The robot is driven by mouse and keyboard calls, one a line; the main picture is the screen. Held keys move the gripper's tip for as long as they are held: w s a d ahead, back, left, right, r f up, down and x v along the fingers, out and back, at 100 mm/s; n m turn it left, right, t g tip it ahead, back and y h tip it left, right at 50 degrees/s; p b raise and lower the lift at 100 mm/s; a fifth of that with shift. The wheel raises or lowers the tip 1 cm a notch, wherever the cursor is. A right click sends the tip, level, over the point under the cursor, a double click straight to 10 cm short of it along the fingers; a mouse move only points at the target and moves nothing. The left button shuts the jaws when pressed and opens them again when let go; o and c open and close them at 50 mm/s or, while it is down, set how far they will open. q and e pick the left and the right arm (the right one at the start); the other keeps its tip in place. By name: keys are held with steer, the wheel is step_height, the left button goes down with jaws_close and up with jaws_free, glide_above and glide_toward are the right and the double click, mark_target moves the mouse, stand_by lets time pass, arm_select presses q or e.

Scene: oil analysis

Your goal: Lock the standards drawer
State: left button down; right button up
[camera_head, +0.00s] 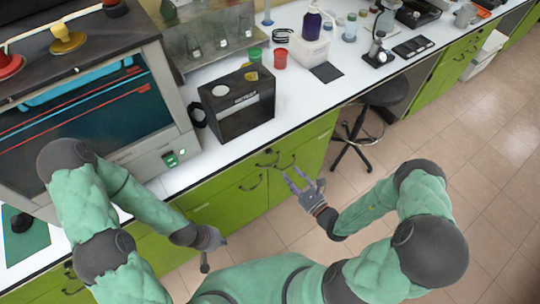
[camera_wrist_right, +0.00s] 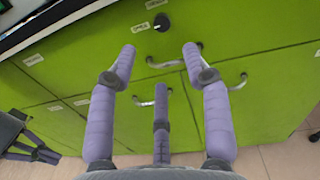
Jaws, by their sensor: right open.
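The green drawer front (camera_wrist_right: 100,45) fills the upper part of the right wrist view. It carries a dark round lock knob (camera_wrist_right: 160,22), small white labels and a curved metal handle below the knob. I cannot read the labels well enough to tell which drawer is the standards drawer. In the head view the drawer fronts (camera_head: 240,183) are under the counter, and the drawer looks closed. My right gripper (camera_head: 301,178) is open and empty, its fingers spread in front of the drawer, apart from the knob. My left gripper (camera_head: 208,250) hangs low at the left, its fingers partly hidden.
The white counter (camera_head: 300,93) above holds a black box instrument (camera_head: 237,105), red and green cups and bottles. A large oven-like machine (camera_head: 90,110) stands at the left. A dark stool (camera_head: 380,95) stands to the right of the drawers. The tiled floor (camera_head: 490,150) at the right is clear.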

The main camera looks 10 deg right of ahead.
mark_target(271, 153)
steer(key=shift+b+x, duration=1.15)
steer(key=shift+x, duration=4.25)
steer(key=shift+d, duration=0.1)
steer(key=shift+c, duration=0.2)
jaws_close()
